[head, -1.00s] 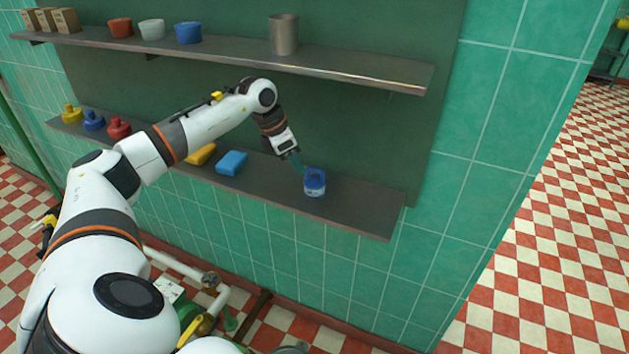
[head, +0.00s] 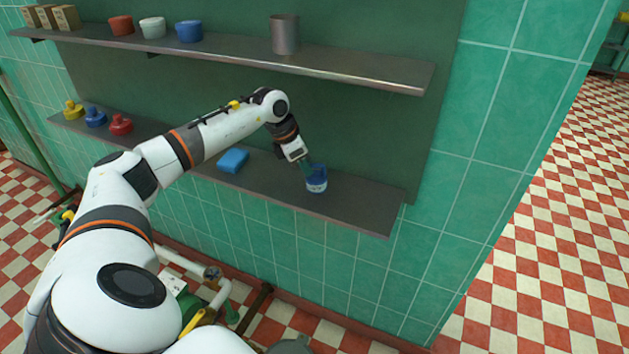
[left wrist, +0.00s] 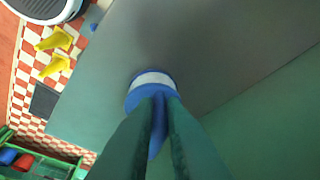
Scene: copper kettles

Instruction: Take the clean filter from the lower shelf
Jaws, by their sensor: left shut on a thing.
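The filter (head: 317,184), a small blue piece with a white band, is at the right part of the lower shelf (head: 363,206). My left gripper (head: 307,167) reaches down to it from the upper left and is shut on its blue part. In the left wrist view the two green fingers (left wrist: 160,98) close on the blue of the filter (left wrist: 153,79), whose white band shows beyond them. I cannot tell whether its base touches the shelf. My right gripper is not in view.
A blue sponge (head: 233,160) lies left of the filter. Yellow, blue and red (head: 120,124) knobbed pieces stand farther left. The upper shelf (head: 350,70) overhangs, with a metal cup (head: 284,34) on it. The lower shelf's right end is clear.

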